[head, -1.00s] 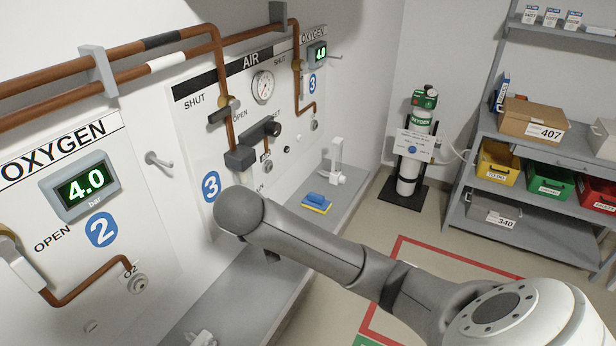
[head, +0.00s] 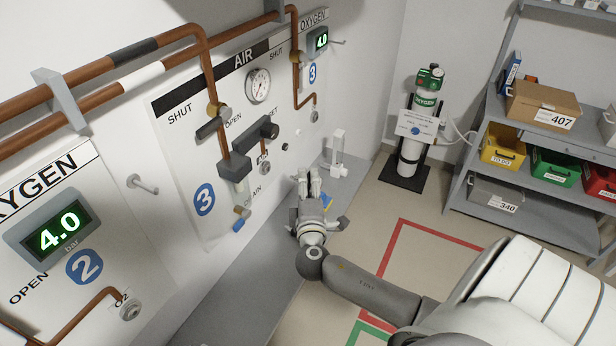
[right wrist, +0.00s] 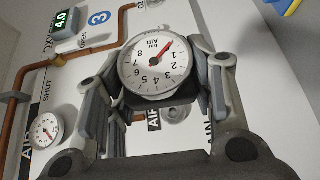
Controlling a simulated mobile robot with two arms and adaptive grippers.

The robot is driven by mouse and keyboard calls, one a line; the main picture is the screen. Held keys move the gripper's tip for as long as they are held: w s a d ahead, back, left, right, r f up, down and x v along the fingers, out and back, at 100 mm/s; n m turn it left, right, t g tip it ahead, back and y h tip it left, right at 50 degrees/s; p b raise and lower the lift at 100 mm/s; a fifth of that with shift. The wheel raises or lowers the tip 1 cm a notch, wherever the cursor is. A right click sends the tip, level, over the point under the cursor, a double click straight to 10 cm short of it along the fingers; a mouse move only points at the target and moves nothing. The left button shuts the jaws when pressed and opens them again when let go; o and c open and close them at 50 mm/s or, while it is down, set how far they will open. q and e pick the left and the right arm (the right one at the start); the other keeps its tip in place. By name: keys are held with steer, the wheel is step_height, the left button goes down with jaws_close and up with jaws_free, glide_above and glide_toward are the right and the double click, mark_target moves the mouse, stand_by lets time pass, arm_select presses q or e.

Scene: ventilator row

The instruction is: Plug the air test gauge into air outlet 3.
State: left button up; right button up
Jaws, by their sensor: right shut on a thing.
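The air test gauge (right wrist: 153,65) fills the middle of the right wrist view, a round white dial with a red needle and the word AIR. My right gripper (right wrist: 158,85) is shut on it, one finger on each side. In the head view my right gripper (head: 309,178) is in front of the wall, over the bench, to the right of air outlet 3 (head: 264,168) and apart from it. The gauge is hard to make out there. The outlet is a round socket under a small AIR label. My left gripper is out of view.
A valve block (head: 234,166) and pipes stand out from the AIR panel beside the outlet. An oxygen outlet (head: 315,116) is farther right. A white stand (head: 338,157) is on the bench (head: 255,265). The bench's near left part is clear.

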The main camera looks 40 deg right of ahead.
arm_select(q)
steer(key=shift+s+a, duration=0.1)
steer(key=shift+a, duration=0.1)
arm_select(e)
steer(key=shift+w+a, duration=0.25)
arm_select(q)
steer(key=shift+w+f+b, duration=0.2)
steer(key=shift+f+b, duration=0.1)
arm_select(e)
steer(key=w, duration=0.1)
steer(key=w+a, duration=0.1)
steer(key=w, duration=0.2)
steer(key=shift+w+a, duration=0.4)
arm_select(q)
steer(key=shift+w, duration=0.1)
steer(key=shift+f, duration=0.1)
arm_select(e)
steer(key=shift+w+a+r, duration=0.1)
arm_select(q)
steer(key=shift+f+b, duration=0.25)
steer(key=shift+b, duration=0.15)
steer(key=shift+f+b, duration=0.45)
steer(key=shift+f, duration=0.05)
arm_select(e)
steer(key=shift+w+a, duration=0.2)
steer(key=shift+w, duration=0.35)
steer(key=shift+w+a, duration=0.2)
steer(key=shift+w, duration=0.3)
stand_by(0.7)
